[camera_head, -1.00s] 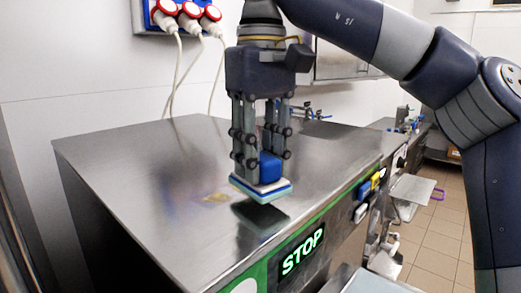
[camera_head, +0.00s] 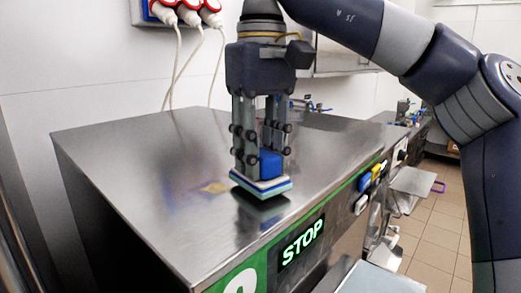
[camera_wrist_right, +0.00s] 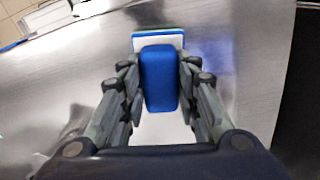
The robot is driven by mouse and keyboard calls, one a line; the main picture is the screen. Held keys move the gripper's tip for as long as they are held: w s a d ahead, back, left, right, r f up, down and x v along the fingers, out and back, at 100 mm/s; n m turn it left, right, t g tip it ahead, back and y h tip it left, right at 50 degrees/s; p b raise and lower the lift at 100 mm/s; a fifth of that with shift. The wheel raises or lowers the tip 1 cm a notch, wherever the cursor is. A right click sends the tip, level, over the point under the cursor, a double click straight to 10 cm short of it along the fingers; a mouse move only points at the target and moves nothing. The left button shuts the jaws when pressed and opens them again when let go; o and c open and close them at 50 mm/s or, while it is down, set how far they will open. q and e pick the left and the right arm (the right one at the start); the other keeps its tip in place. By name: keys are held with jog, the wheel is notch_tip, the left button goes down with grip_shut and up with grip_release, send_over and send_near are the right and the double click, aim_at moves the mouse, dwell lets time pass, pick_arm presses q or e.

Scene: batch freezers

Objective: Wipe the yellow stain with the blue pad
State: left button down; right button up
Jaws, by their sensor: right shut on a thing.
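The blue pad (camera_head: 270,163) has a blue grip block on top and a flat white and light-blue base. My right gripper (camera_head: 259,165) is shut on the block and points straight down. The pad's base is at or just above the steel top; I cannot tell whether it touches. The yellow stain (camera_head: 214,187) is a small faint patch on the steel top, just left of the pad. In the right wrist view the pad (camera_wrist_right: 159,80) sits between the fingers, and the stain cannot be made out. My left gripper is not in view.
The steel machine top (camera_head: 130,165) is bare around the pad. A green-edged front panel with a lit STOP display (camera_head: 301,242) and coloured buttons (camera_head: 366,182) runs along its right edge. Red plugs with white cables (camera_head: 188,14) hang on the wall behind.

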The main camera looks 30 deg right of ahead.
jog(key=shift+f, duration=0.45)
jog(key=shift+r, duration=0.1)
